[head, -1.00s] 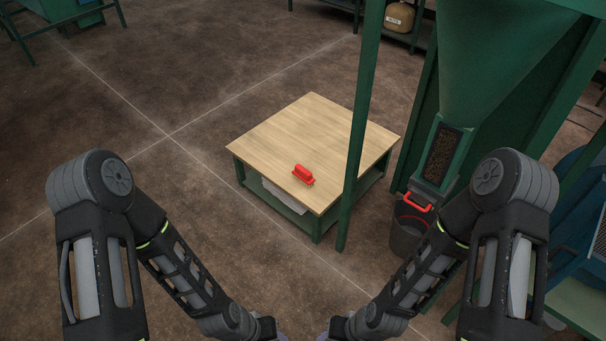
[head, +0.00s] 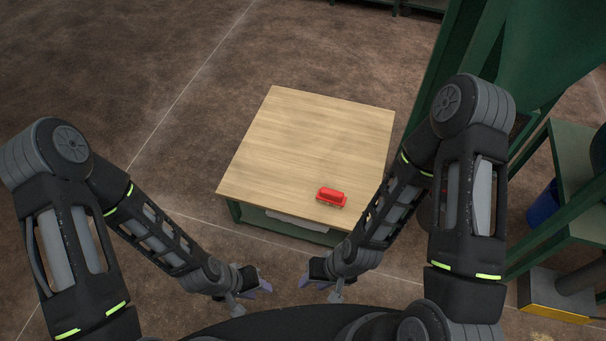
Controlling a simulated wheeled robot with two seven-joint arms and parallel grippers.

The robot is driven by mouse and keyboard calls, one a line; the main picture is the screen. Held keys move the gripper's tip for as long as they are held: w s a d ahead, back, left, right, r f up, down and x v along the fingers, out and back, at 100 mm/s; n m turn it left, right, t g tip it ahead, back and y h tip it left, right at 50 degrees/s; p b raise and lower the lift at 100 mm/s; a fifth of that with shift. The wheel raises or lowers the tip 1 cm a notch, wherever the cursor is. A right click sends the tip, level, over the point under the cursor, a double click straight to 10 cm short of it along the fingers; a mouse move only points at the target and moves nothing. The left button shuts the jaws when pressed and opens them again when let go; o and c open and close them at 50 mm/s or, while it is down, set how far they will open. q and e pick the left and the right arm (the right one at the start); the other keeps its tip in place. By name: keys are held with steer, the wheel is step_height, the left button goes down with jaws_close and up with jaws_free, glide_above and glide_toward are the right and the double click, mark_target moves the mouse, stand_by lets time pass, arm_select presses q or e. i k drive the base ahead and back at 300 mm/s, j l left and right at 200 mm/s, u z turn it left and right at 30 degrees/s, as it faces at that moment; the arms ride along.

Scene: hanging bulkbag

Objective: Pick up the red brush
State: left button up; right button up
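The red brush (head: 331,196) lies on the wooden top of the low table (head: 310,140), near the table's front edge and right of its middle. Nothing touches it. My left gripper (head: 262,287) is in front of the table, lower and to the left of the brush. My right gripper (head: 310,281) is in front of the table, just below the brush in the picture. Both grippers look empty. The fingers are small; the right ones look spread apart, while the left ones are too small to judge.
A green hopper frame (head: 462,60) stands behind and right of the table. A green bench (head: 575,165) with a blue bucket (head: 545,208) is at the right. The rest of the table top is bare. The brown floor is clear at the left.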

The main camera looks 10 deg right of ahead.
mark_target(328, 196)
steer(key=i+j, duration=0.15)
steer(key=j, duration=0.15)
steer(key=i+j+z, duration=0.15)
steer(key=j, duration=0.45)
steer(key=i, duration=0.55)
